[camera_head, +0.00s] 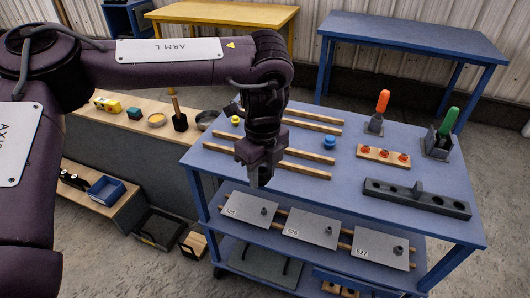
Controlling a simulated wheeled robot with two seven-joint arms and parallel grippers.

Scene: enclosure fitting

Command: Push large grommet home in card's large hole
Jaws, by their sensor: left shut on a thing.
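My left gripper (261,178) points straight down over the front left part of the blue tabletop. It is shut on a small grey thing between its fingertips, too small and too covered to name. Three flat grey cards lie on wooden rails below the table's front edge: one marked 525 (243,210), one marked 526 (305,231) and one marked 527 (375,250). Each has a small dark round piece near its right end. Whether any is the large grommet, or how deep it sits, I cannot tell. My right gripper is not in view.
On the blue table (342,190) are wooden rails (310,156), a blue knob (329,142), a wooden block with several orange pieces (382,155), a dark bar (416,199), an orange-handled tool (382,101) and a green-handled tool (448,121). A wooden bench (135,122) stands left.

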